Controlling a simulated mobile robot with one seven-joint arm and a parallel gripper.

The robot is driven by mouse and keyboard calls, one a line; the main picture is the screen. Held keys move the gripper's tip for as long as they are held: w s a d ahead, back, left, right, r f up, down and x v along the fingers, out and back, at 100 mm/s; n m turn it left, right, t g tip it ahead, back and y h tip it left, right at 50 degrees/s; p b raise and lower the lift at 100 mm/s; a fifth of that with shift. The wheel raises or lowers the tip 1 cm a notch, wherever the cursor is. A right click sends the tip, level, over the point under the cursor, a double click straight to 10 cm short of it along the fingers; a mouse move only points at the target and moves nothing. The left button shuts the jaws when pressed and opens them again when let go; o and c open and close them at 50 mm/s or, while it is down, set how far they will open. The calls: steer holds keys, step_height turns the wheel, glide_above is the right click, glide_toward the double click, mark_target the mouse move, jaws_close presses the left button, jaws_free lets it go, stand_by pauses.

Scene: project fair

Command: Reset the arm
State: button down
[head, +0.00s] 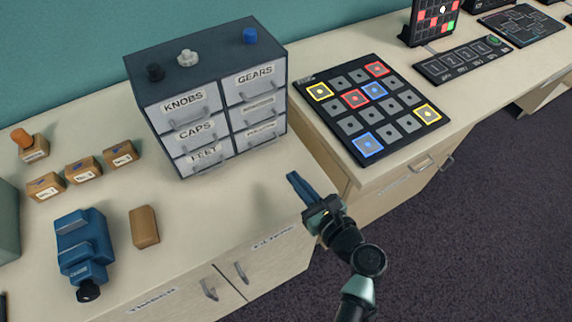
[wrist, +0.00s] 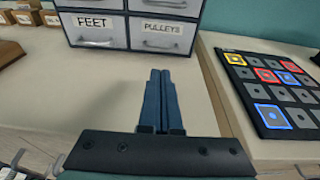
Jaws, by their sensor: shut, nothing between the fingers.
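My gripper (head: 301,188) is shut and empty, its blue fingers together. In the head view it is over the front edge of the counter, to the right of and in front of the small drawer cabinet. In the wrist view the closed fingers (wrist: 158,100) point forward toward the cabinet's lower drawers, with bare counter beyond the tips. My arm comes in from the bottom right of the head view.
The drawer cabinet (head: 216,100) has labelled drawers, all looking shut, and knobs on top. A black panel of coloured squares (head: 372,108) lies on the right counter. A blue device (head: 82,245), a wooden block (head: 144,227) and small boxes (head: 83,170) are at left.

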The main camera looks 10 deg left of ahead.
steer(key=v, duration=0.3)
steer(key=w+r+n+t+h, duration=0.15)
steer(key=w+r+n, duration=0.25)
steer(key=r+n, duration=0.45)
steer(key=w+r+n+t+h, duration=0.15)
steer(key=w+r+n, duration=0.35)
steer(key=r, duration=0.6)
step_height(320, 180, up, 19)
steer(key=s+n+t+h, duration=0.2)
steer(key=n+t, duration=0.3)
steer(key=n, duration=0.3)
steer(key=s+r+n+t+h, duration=0.2)
steer(key=s+r+n+t, duration=0.1)
steer(key=s+r, duration=0.4)
steer(key=s+r+n+t+h, duration=0.2)
steer(key=s+r+n+t, duration=0.2)
steer(key=s+r, duration=0.4)
step_height(320, 180, up, 7)
steer(key=shift+f, duration=0.15)
steer(key=shift+d, duration=0.1)
